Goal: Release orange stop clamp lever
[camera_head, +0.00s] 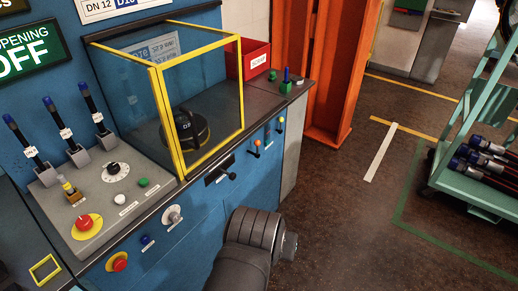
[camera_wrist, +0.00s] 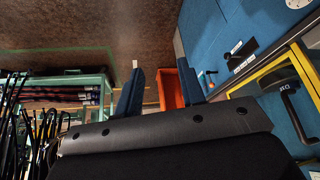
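The orange-tipped lever (camera_head: 256,143) stands out from the blue front panel of the bench in the head view, left of a blue-tipped lever (camera_head: 267,130) and a yellow-tipped lever (camera_head: 280,119). I take it to be the stop clamp lever. In the head view only my dark wrist shows, below the levers; the fingers are hidden.
A yellow-framed clear guard (camera_head: 200,90) stands on the bench over a black round part (camera_head: 190,130). A black handle (camera_head: 228,173) juts from the panel left of the orange lever. A green hose cart (camera_head: 470,150) stands at right. The floor between is clear.

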